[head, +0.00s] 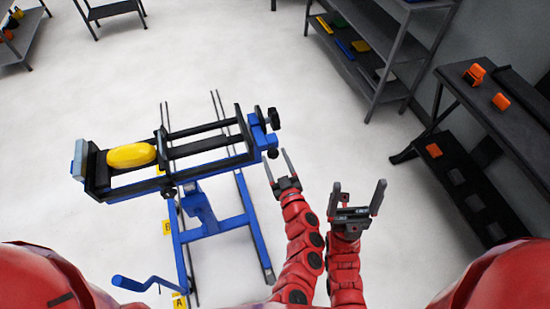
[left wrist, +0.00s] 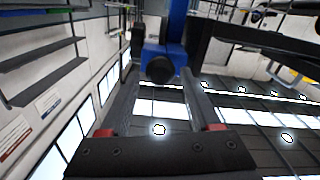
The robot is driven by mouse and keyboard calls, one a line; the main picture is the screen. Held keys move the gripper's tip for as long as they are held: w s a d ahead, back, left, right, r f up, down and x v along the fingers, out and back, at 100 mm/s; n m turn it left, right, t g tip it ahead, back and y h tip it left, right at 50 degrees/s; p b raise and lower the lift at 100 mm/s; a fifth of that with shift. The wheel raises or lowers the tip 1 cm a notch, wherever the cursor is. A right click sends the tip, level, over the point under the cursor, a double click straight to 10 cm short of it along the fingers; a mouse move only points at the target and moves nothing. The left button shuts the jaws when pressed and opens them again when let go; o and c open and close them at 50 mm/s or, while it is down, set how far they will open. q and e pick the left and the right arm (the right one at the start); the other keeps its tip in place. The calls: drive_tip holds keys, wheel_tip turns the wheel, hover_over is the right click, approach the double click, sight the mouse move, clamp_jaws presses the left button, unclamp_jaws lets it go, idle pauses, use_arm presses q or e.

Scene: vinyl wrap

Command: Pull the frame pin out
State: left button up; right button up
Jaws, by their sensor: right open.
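The blue and black wrap frame (head: 215,150) stands on a blue wheeled-looking base at the centre left in the head view. At its right end a black knob (head: 272,153), which looks like the frame pin, sticks out low on the blue end block. The knob also shows in the left wrist view (left wrist: 160,68). My left gripper (head: 278,160) is open just below and right of this knob; in the left wrist view its fingers lie either side of the knob with gaps. My right gripper (head: 360,192) is open and empty, further right, apart from the frame.
A yellow rounded object (head: 131,155) lies on the frame's left part. Another black knob (head: 274,118) sits higher on the right end. A dark shelf rack (head: 385,45) and a dark table (head: 465,100) with orange items stand at right. The pale floor between is clear.

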use_arm(q)
drive_tip(key=shift+w, duration=0.1)
clamp_jaws()
idle(1.1)
